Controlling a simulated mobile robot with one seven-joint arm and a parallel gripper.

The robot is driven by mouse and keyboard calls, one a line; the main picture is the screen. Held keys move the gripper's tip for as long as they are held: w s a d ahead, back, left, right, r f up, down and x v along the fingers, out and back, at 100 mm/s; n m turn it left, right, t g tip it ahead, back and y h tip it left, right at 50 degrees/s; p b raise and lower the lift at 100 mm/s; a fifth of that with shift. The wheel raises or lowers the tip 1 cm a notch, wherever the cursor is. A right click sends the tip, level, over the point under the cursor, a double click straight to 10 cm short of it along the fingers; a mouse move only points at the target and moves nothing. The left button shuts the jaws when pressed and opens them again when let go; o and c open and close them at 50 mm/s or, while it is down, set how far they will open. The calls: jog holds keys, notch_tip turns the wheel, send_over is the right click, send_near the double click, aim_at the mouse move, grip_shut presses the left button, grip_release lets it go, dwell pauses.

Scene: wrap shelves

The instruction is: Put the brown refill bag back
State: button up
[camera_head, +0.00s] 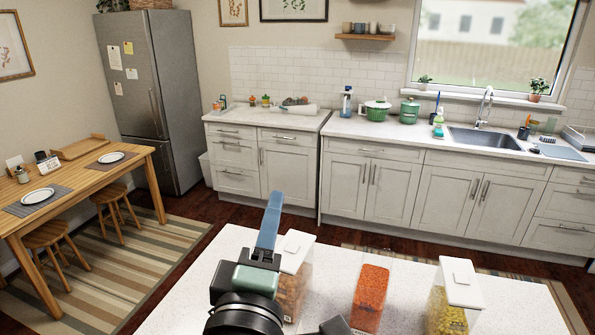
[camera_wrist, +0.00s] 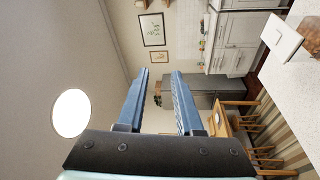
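I cannot make out a brown refill bag in either view. My gripper (camera_wrist: 160,74) is open, with its two blue fingers apart and nothing between them in the wrist view. In the head view my gripper (camera_head: 272,205) is seen edge-on, raised above the near white counter, beside a clear container with a white lid (camera_head: 297,250) and brown contents. An open-topped clear container of orange contents (camera_head: 370,295) stands to its right. A white-lidded container with yellow contents (camera_head: 450,312) stands further right. My arm hides part of the counter.
The near counter (camera_head: 535,310) has bare room at the right. A wooden table (camera_head: 90,175) with plates and stools stands at the left, near a grey fridge (camera_head: 155,100). Across the floor, a back counter (camera_head: 400,130) holds green pots, bottles and a sink (camera_head: 485,140).

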jog(key=s+d+r+m+t+y, duration=0.1)
jog(key=s+r+m+t, duration=0.3)
jog(key=r, duration=0.9)
jog(key=s+d+r+m+t+y, duration=0.1)
jog(key=s+d+r+m+t, duration=0.1)
jog(key=s+r+m+t, duration=0.2)
jog(key=s+r+m, duration=0.3)
jog(key=r+m, duration=0.3)
jog(key=r, duration=0.3)
jog(key=shift+s+m, duration=0.35)
jog(key=shift+m, duration=0.05)
jog(key=shift+d+r, duration=0.1)
